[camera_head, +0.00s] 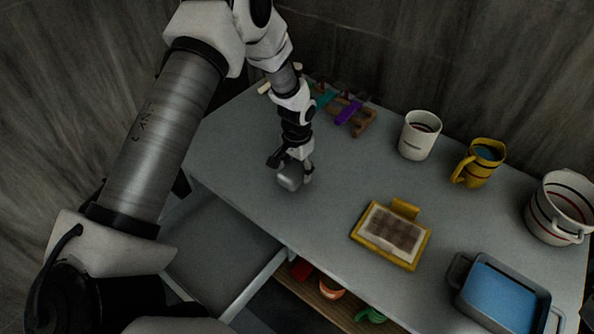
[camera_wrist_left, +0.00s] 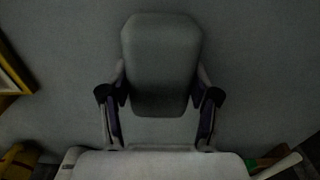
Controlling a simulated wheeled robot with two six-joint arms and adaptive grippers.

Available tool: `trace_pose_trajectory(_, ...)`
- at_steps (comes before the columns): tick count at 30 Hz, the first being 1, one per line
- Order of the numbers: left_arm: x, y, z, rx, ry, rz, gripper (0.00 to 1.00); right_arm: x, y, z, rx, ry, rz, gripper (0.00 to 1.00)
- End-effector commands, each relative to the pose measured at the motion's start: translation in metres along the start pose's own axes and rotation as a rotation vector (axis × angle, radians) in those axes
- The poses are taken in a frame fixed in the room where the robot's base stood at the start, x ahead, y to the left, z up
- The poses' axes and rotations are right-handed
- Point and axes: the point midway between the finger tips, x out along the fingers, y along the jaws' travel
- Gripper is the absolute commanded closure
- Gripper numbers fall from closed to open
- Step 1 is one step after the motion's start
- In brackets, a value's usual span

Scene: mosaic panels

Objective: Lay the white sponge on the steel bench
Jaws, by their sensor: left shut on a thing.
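My left gripper (camera_head: 291,165) is shut on the white sponge (camera_head: 289,183), pointing down over the left part of the grey steel bench (camera_head: 330,187). In the left wrist view the sponge (camera_wrist_left: 160,55) is a rounded, pale grey-looking block between the two fingers, with one end sticking out past them. The bench surface (camera_wrist_left: 250,70) fills the background there. I cannot tell whether the sponge touches the bench or hangs just above it. My right gripper is not in view.
A yellow-framed mosaic panel (camera_head: 429,239) lies right of the gripper. A white mug (camera_head: 419,142), yellow mug (camera_head: 484,172), striped bucket (camera_head: 545,220) and blue-filled tray (camera_head: 457,270) stand farther right. A wooden rack (camera_head: 366,124) is behind. Bench around the sponge is clear.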

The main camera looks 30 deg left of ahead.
Motion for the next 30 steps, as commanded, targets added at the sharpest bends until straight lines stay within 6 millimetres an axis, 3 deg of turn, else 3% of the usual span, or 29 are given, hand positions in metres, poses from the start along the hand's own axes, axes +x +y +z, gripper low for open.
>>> trace_pose_trajectory(3, 0.018, 0.0, 0.002, 0.001, -0.006, 0.0, 0.67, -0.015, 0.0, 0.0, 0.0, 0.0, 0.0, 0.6)
trace_pose_trajectory(6, 0.028, 0.0, 0.001, 0.0, -0.002, 0.0, 0.67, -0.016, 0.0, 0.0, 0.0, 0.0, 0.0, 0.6)
trace_pose_trajectory(15, 0.033, 0.001, 0.001, 0.001, -0.001, 0.0, 0.67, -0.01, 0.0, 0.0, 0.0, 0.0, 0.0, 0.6)
trace_pose_trajectory(16, 0.032, 0.001, 0.001, 0.001, -0.001, 0.0, 0.32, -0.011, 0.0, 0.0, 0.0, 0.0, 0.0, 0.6)
trace_pose_trajectory(18, 0.032, 0.001, 0.001, 0.001, -0.001, 0.0, 0.14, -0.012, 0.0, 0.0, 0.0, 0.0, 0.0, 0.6)
trace_pose_trajectory(30, 0.026, 0.001, 0.001, 0.001, 0.0, 0.0, 0.14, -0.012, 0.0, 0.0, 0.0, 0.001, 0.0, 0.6)
